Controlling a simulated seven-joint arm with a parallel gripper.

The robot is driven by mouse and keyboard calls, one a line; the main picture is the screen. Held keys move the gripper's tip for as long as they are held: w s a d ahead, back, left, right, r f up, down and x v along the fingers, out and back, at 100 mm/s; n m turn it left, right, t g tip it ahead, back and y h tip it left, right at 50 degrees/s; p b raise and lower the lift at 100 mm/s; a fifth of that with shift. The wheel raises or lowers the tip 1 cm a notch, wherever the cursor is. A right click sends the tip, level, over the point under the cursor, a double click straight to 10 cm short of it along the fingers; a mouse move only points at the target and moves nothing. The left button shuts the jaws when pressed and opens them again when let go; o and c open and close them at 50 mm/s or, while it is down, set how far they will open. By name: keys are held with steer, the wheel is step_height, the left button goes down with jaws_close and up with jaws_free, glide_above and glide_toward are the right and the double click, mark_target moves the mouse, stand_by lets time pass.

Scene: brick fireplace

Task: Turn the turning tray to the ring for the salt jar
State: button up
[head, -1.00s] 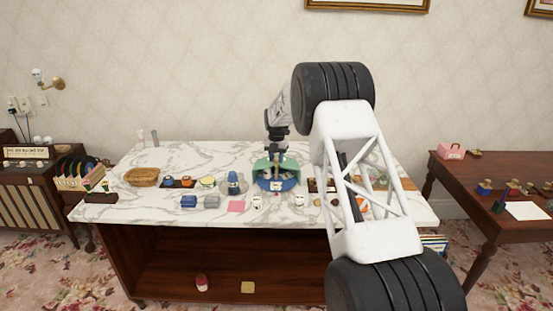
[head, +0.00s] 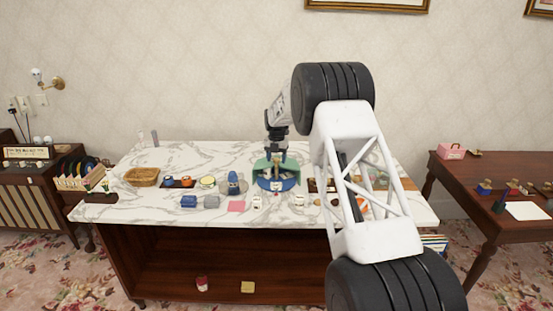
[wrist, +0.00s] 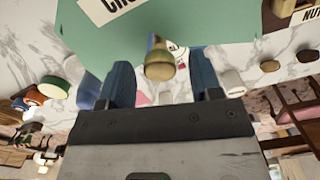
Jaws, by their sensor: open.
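In the wrist view the green panel (wrist: 190,20) carries a partly cut-off white label. A brass-coloured knob (wrist: 160,60) stands between the fingers. My gripper (wrist: 161,85) is open, with one blue finger on each side of the knob and a visible gap to each. In the head view my gripper (head: 278,153) is over the tray. I cannot make out the salt jar or its ring.
A wicker basket (head: 141,177), small bowls and a blue jar (head: 233,183) stand left of the tray. My arm hides part of the right side. The tabletop's back left is mostly clear.

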steer(key=shift+r, duration=3.9)
